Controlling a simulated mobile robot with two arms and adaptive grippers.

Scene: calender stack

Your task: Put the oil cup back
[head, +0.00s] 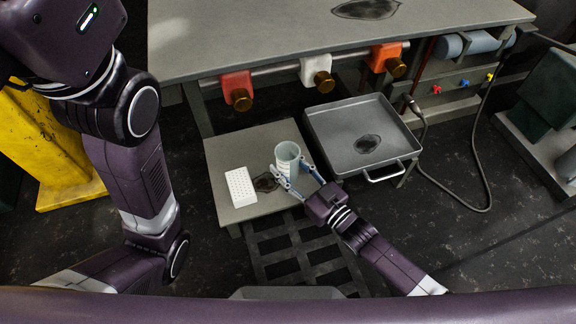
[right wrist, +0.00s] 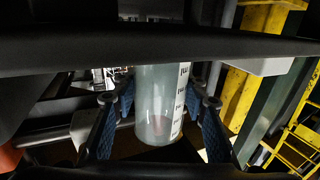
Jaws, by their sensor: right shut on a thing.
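The oil cup (head: 287,158) is a pale, open-topped translucent cylinder over the small grey side table (head: 228,150). It looks roughly upright in the head view. My right gripper (head: 298,180) is shut on its side, coming from the lower right. In the right wrist view the cup (right wrist: 156,105), with scale marks down one side, sits between the two blue finger pads of the gripper (right wrist: 160,118). I cannot tell whether its base touches the table. My left arm shows at the left of the head view, but its gripper is out of view.
A grey tray (head: 335,127) with a handle and a dark patch inside stands to the right. Red, white and orange valves (head: 318,72) line the bench front behind.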

